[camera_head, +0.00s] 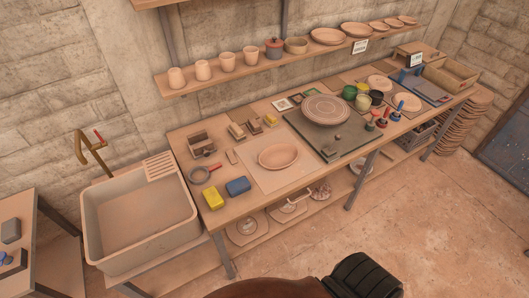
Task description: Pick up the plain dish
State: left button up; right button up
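The plain dish, a shallow oval clay-coloured dish (279,157), lies on a pale square board (257,177) on the long wooden workbench, left of its middle. Nothing covers it. Other clay dishes are in view: a wide ringed plate (326,109) stands on a dark green board (315,138) just to the right, and several shallow dishes (327,37) sit on the wall shelf.
A yellow sponge (213,197), a blue block (237,187) and a round tool with a handle (201,175) lie left of the dish. Small blocks (254,127) lie behind it. Jars (362,102) stand right. A sink (140,222) adjoins the bench's left end.

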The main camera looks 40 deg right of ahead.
aim_at(280, 156)
jog(key=z, duration=0.4)
jog(key=i, duration=1)
jog(key=z, duration=0.7)
